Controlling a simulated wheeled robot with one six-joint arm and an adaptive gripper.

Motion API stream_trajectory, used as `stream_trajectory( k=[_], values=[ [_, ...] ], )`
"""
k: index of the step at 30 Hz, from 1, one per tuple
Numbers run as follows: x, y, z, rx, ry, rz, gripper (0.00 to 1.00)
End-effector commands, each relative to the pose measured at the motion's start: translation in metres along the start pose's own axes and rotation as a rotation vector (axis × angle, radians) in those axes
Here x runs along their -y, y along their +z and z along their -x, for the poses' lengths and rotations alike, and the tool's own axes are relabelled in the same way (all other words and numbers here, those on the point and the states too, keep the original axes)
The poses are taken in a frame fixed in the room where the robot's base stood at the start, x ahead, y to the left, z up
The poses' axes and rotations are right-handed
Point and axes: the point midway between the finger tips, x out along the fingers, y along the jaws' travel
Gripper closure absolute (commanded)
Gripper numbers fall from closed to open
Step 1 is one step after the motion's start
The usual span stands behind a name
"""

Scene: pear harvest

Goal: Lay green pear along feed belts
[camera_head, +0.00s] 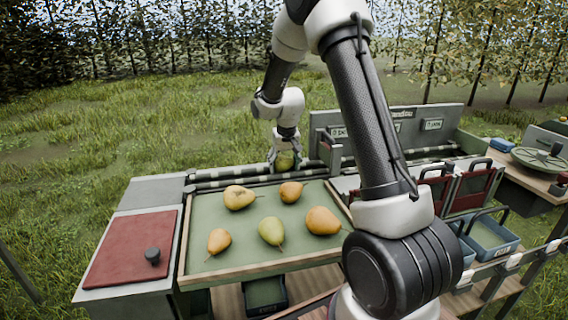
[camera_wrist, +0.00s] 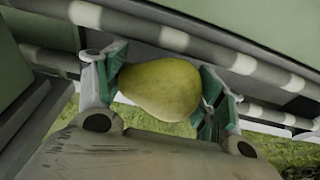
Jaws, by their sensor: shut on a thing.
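My gripper (camera_wrist: 160,95) is shut on a green pear (camera_wrist: 162,88), with a green-padded finger on each side of it. In the head view the held pear (camera_head: 285,160) shows under my wrist, at the far edge of the tray. The feed belts (camera_wrist: 175,38), dark with pale bands, run behind and below the pear in the wrist view. In the head view the belts (camera_head: 235,174) run along the back of the tray. I cannot tell whether the pear touches them. Another green pear (camera_head: 271,231) lies in the tray.
The green tray (camera_head: 215,263) also holds several yellow-brown pears (camera_head: 323,221). A red panel (camera_head: 130,248) with a dark knob is at left. Blue crates (camera_head: 490,236) and red-fronted bins (camera_head: 473,188) stand at right. A grey back wall (camera_head: 322,121) rises behind the belts.

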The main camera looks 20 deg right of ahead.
Motion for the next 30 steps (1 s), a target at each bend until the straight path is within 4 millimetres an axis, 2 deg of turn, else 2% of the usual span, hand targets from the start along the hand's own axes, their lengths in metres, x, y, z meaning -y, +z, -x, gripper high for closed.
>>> stream_trajectory(
  k=[2, 3, 6, 7, 17, 20, 23, 30],
  values=[
    [0.000, 0.000, 0.000, 0.000, 0.000, 0.000, 0.59],
    [0.000, 0.000, 0.000, 0.000, 0.000, 0.000, 0.28],
    [0.000, 0.000, 0.000, 0.000, 0.000, 0.000, 0.09],
    [0.000, 0.000, 0.000, 0.000, 0.000, 0.000, 0.06],
    [0.000, 0.000, 0.001, 0.000, 0.000, 0.000, 0.06],
    [0.000, 0.000, 0.006, 0.000, 0.000, 0.000, 0.06],
    [0.000, -0.001, 0.021, -0.004, -0.001, -0.001, 0.06],
    [0.000, -0.001, 0.075, -0.004, -0.001, 0.000, 0.06]
  ],
)
